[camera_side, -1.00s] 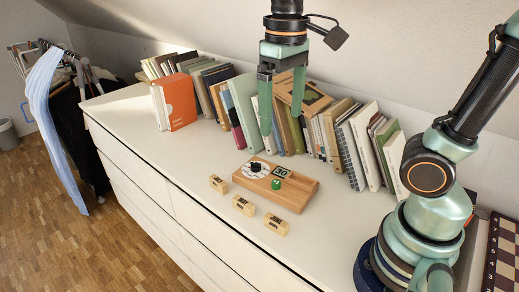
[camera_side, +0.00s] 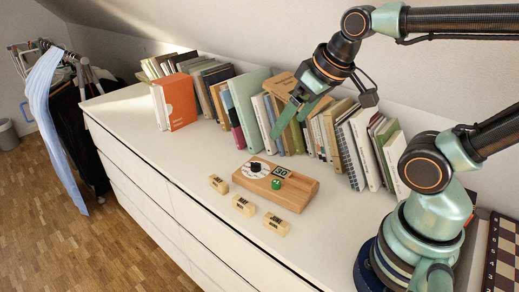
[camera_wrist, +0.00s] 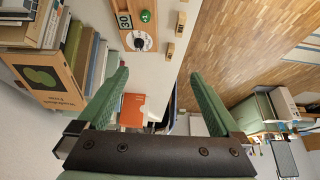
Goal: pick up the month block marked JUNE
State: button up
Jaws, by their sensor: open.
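Three small light-wood blocks with dark printed labels lie in a row on the white dresser top: the left block (camera_side: 219,184), the middle block (camera_side: 243,205) and the right block (camera_side: 276,224). Their lettering is too small to read, so I cannot tell which is JUNE. Two blocks show in the wrist view, an upper one (camera_wrist: 181,24) and a lower one (camera_wrist: 169,50). My gripper (camera_side: 288,128) is open and empty, tilted, above and behind the blocks near the books. Its spread fingers (camera_wrist: 158,74) frame the wrist view.
A wooden calendar board (camera_side: 298,192) with a dial, a green knob and a "30" tile lies just behind the blocks. A row of books (camera_side: 245,108) stands along the wall. An orange book (camera_side: 181,103) stands at left. The dresser front edge is close to the blocks.

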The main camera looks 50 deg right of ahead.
dwell(0.4)
jog(key=n+g, duration=0.6)
jog(key=n, duration=1.2)
send_over(277, 219)
notch_tip(277, 219, down, 12)
jog(key=shift+f, duration=5.9)
jog(key=c, duration=1.2)
